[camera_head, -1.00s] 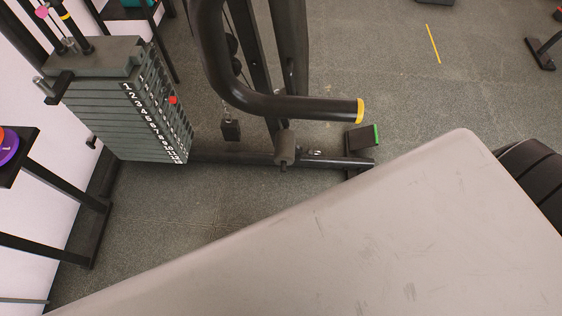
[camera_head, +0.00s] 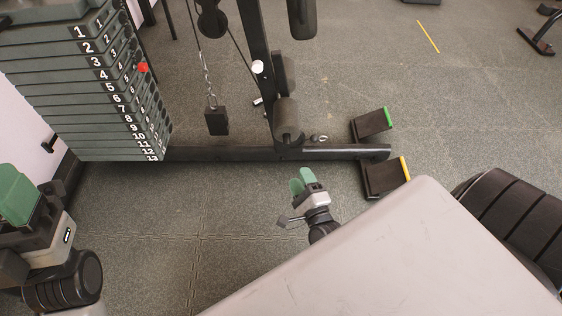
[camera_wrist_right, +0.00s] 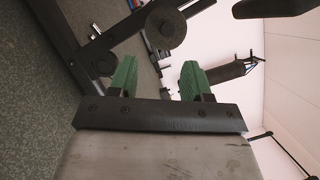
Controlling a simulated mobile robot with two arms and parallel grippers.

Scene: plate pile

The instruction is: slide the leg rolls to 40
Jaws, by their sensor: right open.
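The leg machine has dark cylindrical rolls on its upright. One roll (camera_head: 288,118) sits low, just above the black floor rail, and it seems to show in the right wrist view too, as a round end (camera_wrist_right: 99,62). A second roll end (camera_wrist_right: 166,27) is higher there. My right gripper (camera_head: 301,181), with green fingers, is open and empty, below the rail and apart from the rolls. My left gripper (camera_head: 18,195) is at the left edge, its fingers partly cut off or hidden. I cannot read a 40 mark anywhere.
A numbered weight stack (camera_head: 95,85) with a red pin stands at the upper left. The floor rail (camera_head: 230,154) ends at two dark footplates (camera_head: 384,178) on the right. Open floor (camera_head: 200,215) lies before the rail. My pale body panel fills the lower right.

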